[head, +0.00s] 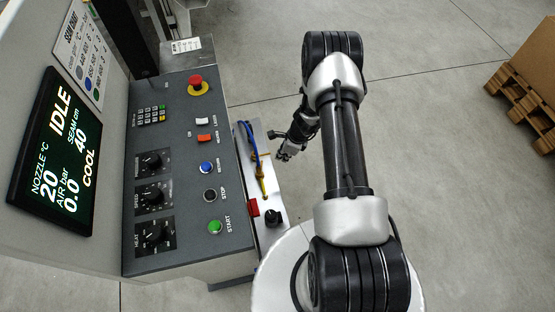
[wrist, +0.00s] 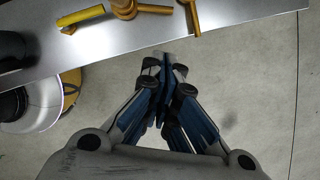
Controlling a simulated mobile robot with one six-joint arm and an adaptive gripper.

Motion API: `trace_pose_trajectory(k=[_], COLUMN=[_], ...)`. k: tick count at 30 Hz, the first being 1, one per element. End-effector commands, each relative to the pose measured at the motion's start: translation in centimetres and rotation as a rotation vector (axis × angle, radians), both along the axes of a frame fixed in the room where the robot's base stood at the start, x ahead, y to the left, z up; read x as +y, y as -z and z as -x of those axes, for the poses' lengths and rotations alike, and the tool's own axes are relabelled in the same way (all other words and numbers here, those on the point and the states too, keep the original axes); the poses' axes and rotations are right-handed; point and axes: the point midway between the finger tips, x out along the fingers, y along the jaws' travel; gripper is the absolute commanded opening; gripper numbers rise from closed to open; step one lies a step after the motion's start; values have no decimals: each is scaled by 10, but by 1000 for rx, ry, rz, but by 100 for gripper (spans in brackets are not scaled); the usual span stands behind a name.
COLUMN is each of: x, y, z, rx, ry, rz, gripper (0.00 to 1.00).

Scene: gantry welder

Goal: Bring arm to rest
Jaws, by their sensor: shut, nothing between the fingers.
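My gripper (head: 287,153) shows small in the head view, beyond my arm and beside the right edge of a metal plate (head: 270,205). In the wrist view my gripper (wrist: 161,60) points up the picture with its fingers together and nothing between them. Its tips are near the edge of a metal surface (wrist: 225,18) that bears yellow parts. I cannot tell whether they touch it. Concrete floor shows below the fingers.
A control panel (head: 180,180) with knobs, buttons and a red emergency stop (head: 196,84) stands left of my arm. Its screen (head: 60,150) reads IDLE and COOL. A wooden pallet (head: 522,98) with a carton lies far right. Open floor (head: 460,200) lies between.

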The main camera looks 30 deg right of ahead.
Motion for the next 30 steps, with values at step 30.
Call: trace_pose_trajectory(k=[30], x=[35], y=[-212], z=[-25], rx=[-190], ry=[-477], rz=[82], gripper=[0])
